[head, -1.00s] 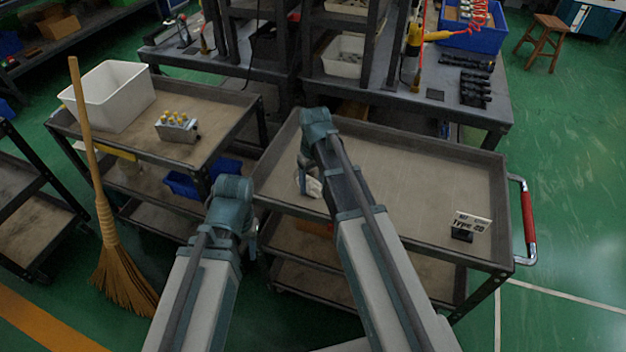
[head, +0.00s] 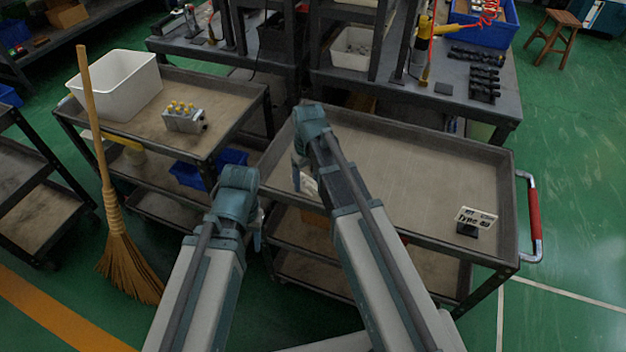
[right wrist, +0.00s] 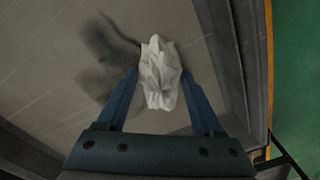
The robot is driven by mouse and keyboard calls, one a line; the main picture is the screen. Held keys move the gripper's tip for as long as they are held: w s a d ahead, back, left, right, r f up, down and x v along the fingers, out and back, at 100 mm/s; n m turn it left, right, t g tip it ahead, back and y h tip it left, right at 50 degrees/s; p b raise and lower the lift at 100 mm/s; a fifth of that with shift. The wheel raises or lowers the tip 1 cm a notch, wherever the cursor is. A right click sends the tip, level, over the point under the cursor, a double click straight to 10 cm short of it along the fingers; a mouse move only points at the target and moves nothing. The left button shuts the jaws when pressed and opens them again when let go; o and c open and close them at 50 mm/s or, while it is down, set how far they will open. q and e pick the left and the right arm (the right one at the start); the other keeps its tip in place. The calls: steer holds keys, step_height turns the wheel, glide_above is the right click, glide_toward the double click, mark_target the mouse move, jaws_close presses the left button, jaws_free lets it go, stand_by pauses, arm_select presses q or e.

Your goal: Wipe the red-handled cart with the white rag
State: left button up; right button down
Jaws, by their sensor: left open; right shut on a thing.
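The red-handled cart (head: 425,165) stands at the centre right, with its red handle (head: 534,214) on its right end. My right gripper (head: 301,178) is over the left end of the cart's top tray. It is shut on the white rag (head: 310,186), which is mostly hidden behind my arm in the head view. In the right wrist view the crumpled rag (right wrist: 159,75) sits between the fingers over the grey tray, near its rim. I cannot tell whether it touches the surface. My left gripper (head: 257,228) is open and empty, left of the cart's near left corner, partly hidden by its wrist.
Another cart (head: 150,120) at left holds a white bin (head: 118,88) and a valve block (head: 184,118). A broom (head: 105,185) stands before it. A workbench (head: 420,95) is behind.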

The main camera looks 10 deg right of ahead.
mark_target(310, 172)
steer(key=shift+w, duration=0.2)
steer(key=shift+w+d, duration=0.9)
steer(key=shift+w, duration=0.3)
steer(key=shift+w, duration=0.1)
steer(key=shift+w+d, duration=0.9)
steer(key=shift+w, duration=0.3)
steer(key=shift+w, duration=0.1)
steer(key=shift+w+d, duration=0.8)
steer(key=shift+w, duration=0.35)
step_height(310, 172, up, 6)
steer(key=p, duration=0.6)
steer(key=shift+s, duration=0.1)
